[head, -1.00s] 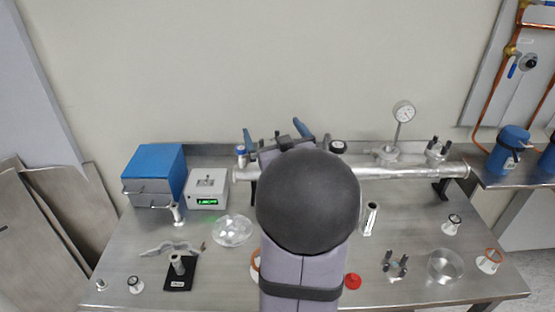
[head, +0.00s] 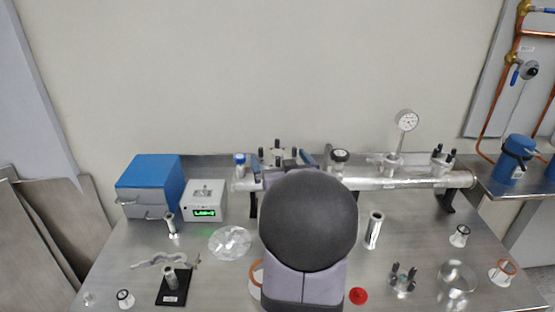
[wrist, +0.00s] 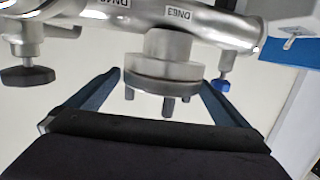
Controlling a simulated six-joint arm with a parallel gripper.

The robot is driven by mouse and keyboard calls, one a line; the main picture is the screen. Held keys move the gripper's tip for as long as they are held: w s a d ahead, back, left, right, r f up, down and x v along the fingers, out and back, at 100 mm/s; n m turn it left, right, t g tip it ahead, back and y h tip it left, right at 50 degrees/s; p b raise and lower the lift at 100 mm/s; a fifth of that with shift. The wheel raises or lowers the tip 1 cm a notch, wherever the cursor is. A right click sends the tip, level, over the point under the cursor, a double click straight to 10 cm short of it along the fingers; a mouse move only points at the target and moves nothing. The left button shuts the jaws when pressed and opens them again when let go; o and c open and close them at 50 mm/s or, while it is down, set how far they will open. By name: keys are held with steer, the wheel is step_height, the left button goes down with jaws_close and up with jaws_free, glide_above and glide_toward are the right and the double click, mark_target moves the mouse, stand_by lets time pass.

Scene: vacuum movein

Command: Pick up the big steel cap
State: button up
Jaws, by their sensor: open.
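The big steel cap (wrist: 164,70) is a thick round metal disc with several studs, seated on a port labelled DN63 of the steel pipe. In the wrist view it appears upside down, with the pipe above it. In the head view the cap (head: 279,157) shows behind my arm, with dark-tipped studs pointing up. My gripper (wrist: 162,80) is open, with one blue finger on each side of the cap. I see gaps between fingers and cap, and no contact. In the head view my arm hides most of the gripper.
The steel pipe (head: 400,182) runs along the back of the bench (head: 210,285). A blue-knobbed valve (head: 240,160), a black-knobbed valve (head: 340,157) and a dial gauge (head: 406,121) stand on it. A blue box (head: 150,185) and a grey display unit (head: 206,201) are at left.

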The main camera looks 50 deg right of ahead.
mark_target(273, 149)
steer(key=shift+p+x, duration=0.6)
steer(key=shift+x, duration=2)
steer(key=shift+w+a+r, duration=0.1)
steer(key=shift+a, duration=0.05)
steer(key=c, duration=0.9)
steer(key=shift+r, duration=0.35)
steer(key=shift+c, duration=0.2)
